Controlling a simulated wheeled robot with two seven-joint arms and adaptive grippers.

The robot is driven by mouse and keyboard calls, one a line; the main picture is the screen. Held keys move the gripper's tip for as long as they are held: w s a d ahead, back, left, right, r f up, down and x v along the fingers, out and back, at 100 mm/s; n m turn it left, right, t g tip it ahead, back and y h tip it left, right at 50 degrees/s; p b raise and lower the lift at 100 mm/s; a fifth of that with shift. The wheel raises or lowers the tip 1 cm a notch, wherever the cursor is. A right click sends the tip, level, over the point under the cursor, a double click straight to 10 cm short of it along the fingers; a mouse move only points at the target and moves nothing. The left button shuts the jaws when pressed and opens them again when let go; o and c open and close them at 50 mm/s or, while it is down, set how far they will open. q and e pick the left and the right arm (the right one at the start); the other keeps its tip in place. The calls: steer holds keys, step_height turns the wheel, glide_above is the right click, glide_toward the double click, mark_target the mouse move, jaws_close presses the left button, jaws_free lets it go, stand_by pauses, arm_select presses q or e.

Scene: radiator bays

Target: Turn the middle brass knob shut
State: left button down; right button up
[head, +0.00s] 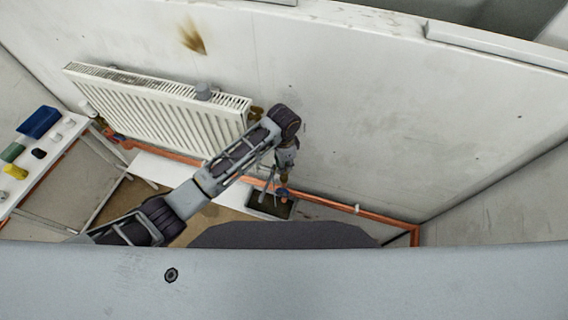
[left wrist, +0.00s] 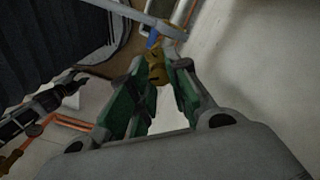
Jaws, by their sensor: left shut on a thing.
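The brass knob (left wrist: 157,68) shows in the left wrist view between the green finger pads of my left gripper (left wrist: 158,80). The gripper is shut on it, and the fingers cover its sides. In the head view my left gripper (head: 284,176) points down beside the wall, right of the radiator; the knob is mostly hidden there. A brass fitting (head: 257,113) shows at the radiator's right end, partly behind my arm. I cannot tell from these frames which knob is the middle one.
A white radiator (head: 165,108) hangs on the wall. A copper pipe (head: 335,204) runs low along the wall. A dark tray (head: 262,204) lies below my gripper. A white table (head: 62,145) with a blue bin (head: 39,122) stands at the left. The wall to the right is bare.

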arm_select(q)
steer(key=m, duration=0.6)
steer(key=shift+w, duration=0.1)
steer(key=shift+r, duration=0.1)
stand_by(0.5)
steer(key=c, duration=1.3)
jaws_free()
steer(key=shift+n, duration=0.3)
